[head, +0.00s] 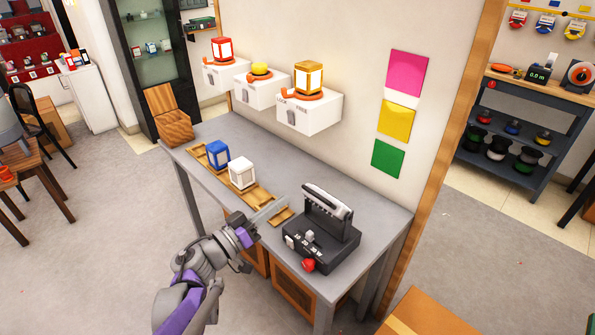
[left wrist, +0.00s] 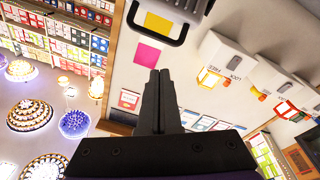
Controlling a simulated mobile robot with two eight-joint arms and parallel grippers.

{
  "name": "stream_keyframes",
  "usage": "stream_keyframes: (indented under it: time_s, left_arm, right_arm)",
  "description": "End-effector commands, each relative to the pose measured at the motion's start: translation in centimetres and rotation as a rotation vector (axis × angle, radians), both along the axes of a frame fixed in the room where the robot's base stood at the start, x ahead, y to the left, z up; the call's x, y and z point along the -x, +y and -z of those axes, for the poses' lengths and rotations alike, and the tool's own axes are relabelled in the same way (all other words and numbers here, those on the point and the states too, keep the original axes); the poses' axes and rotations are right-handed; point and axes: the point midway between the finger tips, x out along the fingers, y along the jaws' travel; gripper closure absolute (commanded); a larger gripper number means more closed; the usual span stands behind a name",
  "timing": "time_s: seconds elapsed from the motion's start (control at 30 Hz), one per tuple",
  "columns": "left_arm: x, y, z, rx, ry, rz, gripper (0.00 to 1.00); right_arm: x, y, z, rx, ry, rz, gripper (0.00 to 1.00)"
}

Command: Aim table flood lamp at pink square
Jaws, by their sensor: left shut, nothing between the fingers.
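The black table flood lamp (head: 327,209) stands at the near right end of the grey table. Its wide head is upright on a base with switches and a red knob (head: 308,265); I cannot tell where its beam falls. The pink square (head: 407,73) is the top one on the wall, above the yellow square (head: 396,120) and green square (head: 386,158). My left gripper (head: 284,203) is shut and empty, just left of the lamp and apart from it. The left wrist view shows its closed fingers (left wrist: 158,76), the pink square (left wrist: 147,55) and part of the lamp (left wrist: 150,8).
White wall boxes (head: 310,114) carry more lanterns above the table. A wooden post (head: 448,130) stands right of the squares.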

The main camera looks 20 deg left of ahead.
Motion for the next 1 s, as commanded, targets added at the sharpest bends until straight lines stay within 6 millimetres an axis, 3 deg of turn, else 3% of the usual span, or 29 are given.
stream_keyframes:
  time_s: [0.03,0.13,0.27,0.47,0.83,1.0]
  left_arm:
    - [-0.4,-0.2,-2.1,-0.134,-0.009,-0.016,1.00]
    - [-1.0,-0.3,-3.2,-0.349,-0.021,-0.037,1.00]
    - [-1.4,-0.3,-3.6,-0.482,-0.032,-0.043,1.00]
    - [-3.4,-1.2,-3.3,-0.497,-0.034,-0.040,1.00]
    - [-10.6,-4.2,-3.1,-0.493,-0.034,-0.040,1.00]
    - [-9.0,-3.4,-1.1,-0.495,-0.032,-0.045,1.00]
  right_arm:
    - [-0.2,0.0,-2.1,0.000,-0.007,0.000,0.26]
    - [-0.4,0.0,-3.4,0.000,-0.011,0.000,0.26]
    - [-0.5,0.0,-4.0,0.000,-0.013,0.000,0.26]
    - [-0.5,0.0,-3.9,0.000,-0.013,0.000,0.26]
    - [-0.6,0.0,-4.5,0.000,-0.015,0.000,0.26]
    - [-0.6,0.0,-4.3,0.000,-0.014,0.000,0.26]
